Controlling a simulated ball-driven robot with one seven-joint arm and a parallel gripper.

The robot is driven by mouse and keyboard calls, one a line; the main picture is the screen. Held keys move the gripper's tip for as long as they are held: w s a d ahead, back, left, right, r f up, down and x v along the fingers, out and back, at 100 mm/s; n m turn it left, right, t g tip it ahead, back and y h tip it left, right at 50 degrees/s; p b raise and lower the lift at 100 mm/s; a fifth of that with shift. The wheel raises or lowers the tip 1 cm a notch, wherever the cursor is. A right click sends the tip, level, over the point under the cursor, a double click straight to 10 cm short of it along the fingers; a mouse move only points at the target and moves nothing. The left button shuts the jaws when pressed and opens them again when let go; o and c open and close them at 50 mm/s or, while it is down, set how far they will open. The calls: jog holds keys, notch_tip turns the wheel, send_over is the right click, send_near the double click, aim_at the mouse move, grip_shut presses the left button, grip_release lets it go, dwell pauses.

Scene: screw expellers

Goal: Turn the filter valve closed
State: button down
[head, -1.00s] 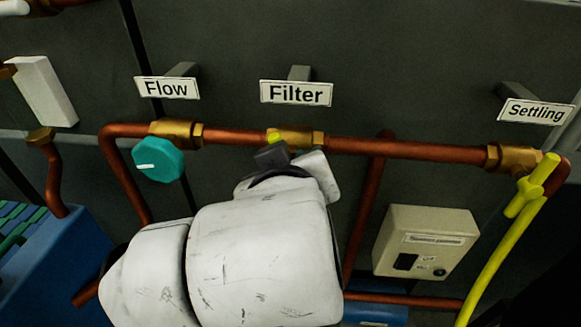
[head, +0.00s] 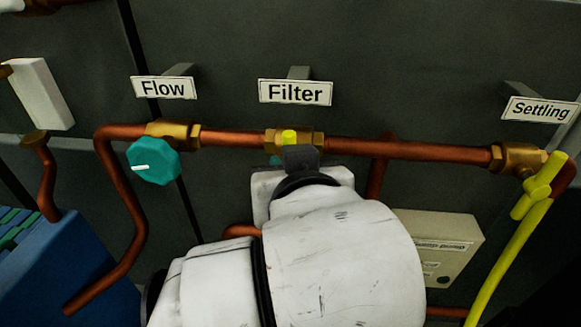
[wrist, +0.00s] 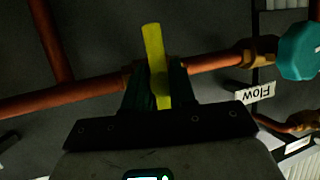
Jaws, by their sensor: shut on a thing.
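The filter valve is a brass body (head: 312,141) on the copper pipe below the "Filter" sign (head: 295,92). The tip of its yellow handle (head: 289,136) shows in the head view; my arm hides the rest. In the wrist view the yellow handle (wrist: 155,60) stands nearly upright, roughly across the pipe. My gripper (wrist: 155,88) is shut on the handle, with a dark green finger on each side of it. In the head view my wrist and forearm cover the space below the valve.
The flow valve with a teal knob (head: 154,162) is to the left on the same pipe. The settling valve with a yellow handle (head: 538,186) is to the right. A beige box (head: 455,250) is on the wall, partly behind my arm.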

jog(key=shift+a+f, duration=0.1)
jog(key=c, duration=1.1)
grip_release()
jog(key=shift+o, duration=0.3)
jog(key=shift+r, duration=0.25)
